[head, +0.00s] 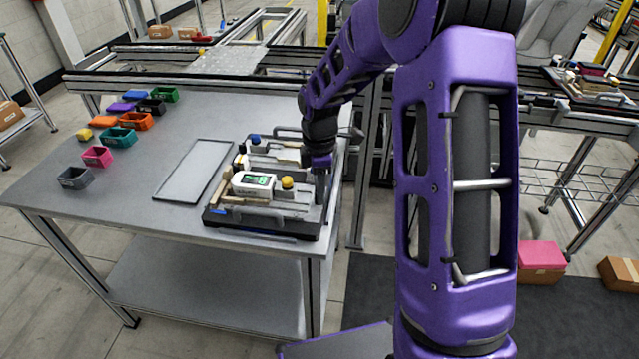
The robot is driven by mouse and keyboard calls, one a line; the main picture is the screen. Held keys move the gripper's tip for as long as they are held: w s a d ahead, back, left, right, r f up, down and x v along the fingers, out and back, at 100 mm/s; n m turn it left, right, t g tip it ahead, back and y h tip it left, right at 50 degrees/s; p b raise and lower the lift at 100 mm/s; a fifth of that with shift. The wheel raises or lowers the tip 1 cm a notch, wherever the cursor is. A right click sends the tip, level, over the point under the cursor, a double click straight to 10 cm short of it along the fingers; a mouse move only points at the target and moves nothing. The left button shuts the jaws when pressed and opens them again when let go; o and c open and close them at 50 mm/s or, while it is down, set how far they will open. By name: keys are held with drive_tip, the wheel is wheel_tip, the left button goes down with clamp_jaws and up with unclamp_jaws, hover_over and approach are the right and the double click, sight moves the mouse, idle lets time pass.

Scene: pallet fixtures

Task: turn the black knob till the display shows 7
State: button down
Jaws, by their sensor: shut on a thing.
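A white box with a small display (254,180) lit green stands on the dark pallet fixture (262,228), at the right end of the grey table. The green digits are too small to read for certain. My gripper (320,196) points down at the right side of the fixture, to the right of the display and the yellow knob (287,183). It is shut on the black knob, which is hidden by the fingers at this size.
Other small parts, including a blue-topped one (255,140), stand at the back of the fixture. An empty grey tray (195,170) lies left of it. Several coloured bins, such as a pink one (97,156), stand at the table's left. The table front is clear.

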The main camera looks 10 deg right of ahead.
drive_tip(key=shift+n+p, duration=0.55)
drive_tip(key=shift+n, duration=0.45)
drive_tip(key=c, duration=0.7)
unclamp_jaws()
wheel_tip(320, 180, up, 18)
drive_tip(key=shift+f+p, duration=0.25)
drive_tip(key=shift+p, duration=0.1)
